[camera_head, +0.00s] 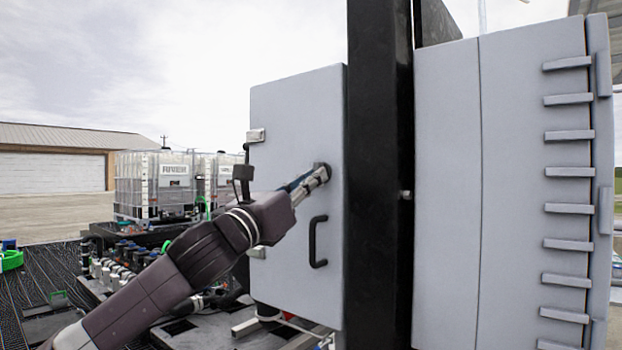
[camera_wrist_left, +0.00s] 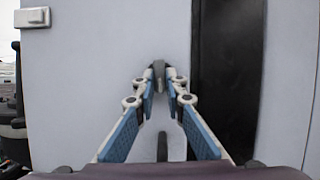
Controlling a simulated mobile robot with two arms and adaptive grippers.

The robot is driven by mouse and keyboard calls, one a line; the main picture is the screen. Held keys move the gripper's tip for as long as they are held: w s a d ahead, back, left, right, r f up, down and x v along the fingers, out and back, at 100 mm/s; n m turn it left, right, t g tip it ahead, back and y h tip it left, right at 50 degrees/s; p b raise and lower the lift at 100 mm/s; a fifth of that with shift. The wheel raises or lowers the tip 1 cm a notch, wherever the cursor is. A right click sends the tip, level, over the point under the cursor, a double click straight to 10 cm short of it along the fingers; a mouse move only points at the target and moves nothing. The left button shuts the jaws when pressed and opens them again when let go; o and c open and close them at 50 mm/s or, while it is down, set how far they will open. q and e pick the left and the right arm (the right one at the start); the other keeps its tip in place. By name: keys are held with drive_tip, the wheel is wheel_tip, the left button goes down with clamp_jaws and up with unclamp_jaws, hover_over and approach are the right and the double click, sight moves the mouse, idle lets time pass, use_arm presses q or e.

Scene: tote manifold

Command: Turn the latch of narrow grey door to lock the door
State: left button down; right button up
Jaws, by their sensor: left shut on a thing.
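The narrow grey door (camera_head: 290,108) stands upright and looks closed against a black post. It also fills much of the left wrist view (camera_wrist_left: 95,60). A black handle (camera_head: 313,242) is on the door's lower right part. The latch (camera_wrist_left: 158,68) is a small dark piece on the door above the handle. My left gripper (camera_head: 322,172) reaches the door near its right edge and is shut on the latch, with both fingertips (camera_wrist_left: 164,80) at its sides. The fingers hide part of the latch. My right gripper is in neither view.
A black post (camera_head: 378,180) stands just right of the door, with a wider grey cabinet (camera_head: 445,190) beyond it. Hinges (camera_head: 256,135) sit on the door's left edge. White caged tanks (camera_head: 165,180) and pipe fittings (camera_head: 120,270) lie behind my left arm.

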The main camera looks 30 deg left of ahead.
use_arm(q)
drive_tip(key=n+y, duration=0.1)
drive_tip(key=n, duration=0.1)
drive_tip(key=n+y+p, duration=0.2)
drive_tip(key=n, duration=0.1)
drive_tip(key=shift+d+r+n, duration=0.25)
drive_tip(key=shift+n, duration=0.05)
drive_tip(key=n+y+p, duration=0.1)
drive_tip(key=n, duration=0.1)
drive_tip(key=n+g+p, duration=0.1)
drive_tip(key=n+p, duration=0.1)
drive_tip(key=n+y+p, duration=0.1)
drive_tip(key=n, duration=0.1)
drive_tip(key=shift+d+r+g+y, duration=0.2)
drive_tip(key=shift+r+g+y, duration=0.1)
drive_tip(key=shift+g, duration=0.1)
drive_tip(key=shift+d+r+n+g+y+p, duration=0.15)
drive_tip(key=shift+n+g+p, duration=0.4)
drive_tip(key=shift+n+p, duration=0.95)
drive_tip(key=shift+a+f+n+g+y+p, duration=0.1)
drive_tip(key=shift+n+g+y+p, duration=0.35)
drive_tip(key=shift+n+p, duration=1)
drive_tip(key=shift+d+r+n+g+p, duration=0.1)
drive_tip(key=shift+n+g+p, duration=0.8)
drive_tip(key=shift+n, duration=1.05)
drive_tip(key=c, duration=2)
unclamp_jaws()
drive_tip(key=shift+s, duration=0.1)
